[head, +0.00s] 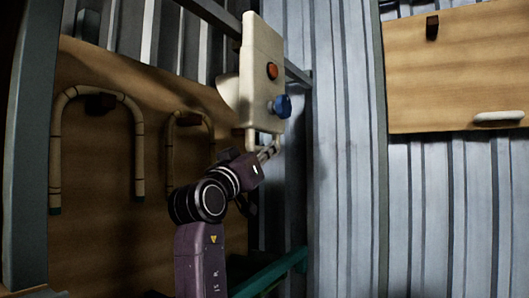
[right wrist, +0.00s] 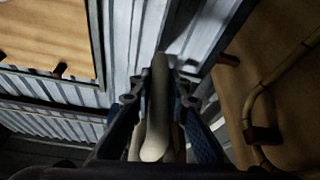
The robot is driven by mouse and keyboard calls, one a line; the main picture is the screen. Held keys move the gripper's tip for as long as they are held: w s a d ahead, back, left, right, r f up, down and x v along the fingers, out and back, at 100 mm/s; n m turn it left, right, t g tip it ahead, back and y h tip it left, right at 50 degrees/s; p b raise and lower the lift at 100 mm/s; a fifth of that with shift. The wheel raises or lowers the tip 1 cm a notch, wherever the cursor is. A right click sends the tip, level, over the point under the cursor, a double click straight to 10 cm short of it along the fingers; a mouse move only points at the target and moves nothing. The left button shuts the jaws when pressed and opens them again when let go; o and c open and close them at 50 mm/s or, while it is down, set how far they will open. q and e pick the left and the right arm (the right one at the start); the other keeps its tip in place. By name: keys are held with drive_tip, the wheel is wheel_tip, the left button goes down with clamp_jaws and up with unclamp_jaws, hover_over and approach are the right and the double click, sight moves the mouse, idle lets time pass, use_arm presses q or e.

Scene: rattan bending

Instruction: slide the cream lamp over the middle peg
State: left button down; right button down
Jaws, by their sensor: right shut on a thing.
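The cream lamp (head: 259,55) is a flat, upright, slightly tilted body with an orange button, a blue knob and a handle at its lower end. My right gripper (head: 267,153) is shut on it at that lower end and holds it up in front of the wall. In the right wrist view, the lamp (right wrist: 156,115) shows as a narrow cream shape between the fingers of my right gripper (right wrist: 158,100). I cannot tell which peg is the middle one. A bare dark peg (right wrist: 229,60) shows on the right-hand board there. My left gripper is not in view.
Two bent rattan hoops (head: 55,150) hang on pegs on the left wooden board (head: 100,235). The right wooden board (head: 470,70) carries a dark peg (head: 432,27) and a pale bar (head: 498,117). Corrugated wall (head: 345,180) lies between the boards. A grey post (head: 28,150) stands far left.

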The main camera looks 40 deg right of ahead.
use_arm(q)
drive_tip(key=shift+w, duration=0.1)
use_arm(e)
drive_tip(key=c, duration=1.8)
unclamp_jaws()
drive_tip(key=shift+a, duration=0.1)
drive_tip(key=shift+c, duration=0.2)
drive_tip(key=shift+a, duration=0.1)
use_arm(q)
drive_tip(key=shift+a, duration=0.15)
use_arm(e)
drive_tip(key=v, duration=1.2)
